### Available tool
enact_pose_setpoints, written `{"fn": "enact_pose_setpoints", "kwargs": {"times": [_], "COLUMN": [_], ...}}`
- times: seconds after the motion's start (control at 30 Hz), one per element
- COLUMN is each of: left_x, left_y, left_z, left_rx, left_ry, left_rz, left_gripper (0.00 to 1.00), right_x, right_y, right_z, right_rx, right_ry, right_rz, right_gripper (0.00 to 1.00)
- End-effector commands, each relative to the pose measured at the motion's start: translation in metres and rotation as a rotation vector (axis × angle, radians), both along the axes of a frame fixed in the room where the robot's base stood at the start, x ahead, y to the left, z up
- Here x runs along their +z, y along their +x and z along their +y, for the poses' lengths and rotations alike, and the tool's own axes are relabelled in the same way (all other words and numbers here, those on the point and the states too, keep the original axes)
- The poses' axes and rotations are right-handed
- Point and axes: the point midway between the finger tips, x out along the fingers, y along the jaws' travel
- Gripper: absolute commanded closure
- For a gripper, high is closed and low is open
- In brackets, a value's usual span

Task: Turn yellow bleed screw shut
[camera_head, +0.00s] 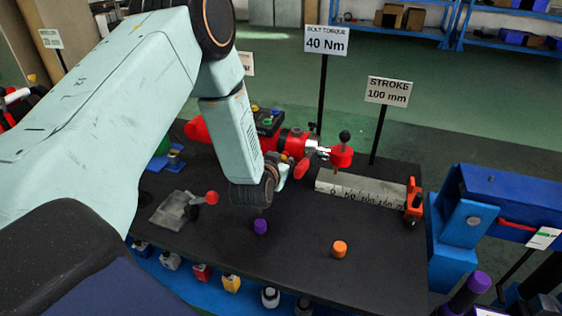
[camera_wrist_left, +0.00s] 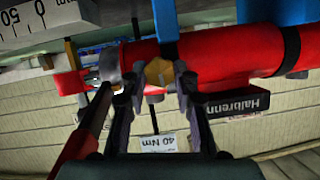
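The yellow bleed screw (camera_wrist_left: 158,72) is a hex head on the side of a red cylinder (camera_wrist_left: 225,55) in the left wrist view. In the head view my left gripper (camera_head: 278,172) reaches down to the red cylinder unit (camera_head: 298,143) on the black bench; the screw is hidden there behind the gripper and arm. My right gripper is not in view.
A scaled grey block (camera_head: 360,190) with a red clamp (camera_head: 413,202) lies to the right. A purple cap (camera_head: 260,226) and an orange cap (camera_head: 340,249) stand on the black bench (camera_head: 300,275). Signs on posts rise behind, including the 40 Nm sign (camera_head: 326,41). The bench front is mostly clear.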

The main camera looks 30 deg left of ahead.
Motion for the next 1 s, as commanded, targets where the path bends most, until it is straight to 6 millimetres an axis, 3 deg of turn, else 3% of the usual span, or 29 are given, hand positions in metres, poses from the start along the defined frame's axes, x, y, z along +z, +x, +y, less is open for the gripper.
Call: {"fn": "enact_pose_setpoints", "kwargs": {"times": [0.3, 0.9, 0.93, 1.0], "left_x": [-0.0005, -0.0012, -0.0011, -0.0011], "left_y": [-0.0004, -0.0002, -0.0002, -0.0002], "left_z": [-0.0011, -0.0021, -0.0021, -0.0021], "left_rx": [-0.003, -0.004, -0.004, -0.004], "left_ry": [0.000, 0.129, 0.129, 0.129], "left_rz": [0.003, 0.034, 0.034, 0.034], "left_gripper": [1.00, 1.00, 0.70, 0.64], "right_x": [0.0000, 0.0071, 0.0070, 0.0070], "right_y": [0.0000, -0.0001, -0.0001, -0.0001], "right_z": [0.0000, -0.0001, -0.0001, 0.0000], "right_rx": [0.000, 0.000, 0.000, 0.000], "right_ry": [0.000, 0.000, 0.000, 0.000], "right_rz": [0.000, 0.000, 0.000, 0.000], "right_gripper": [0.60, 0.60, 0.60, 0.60]}}
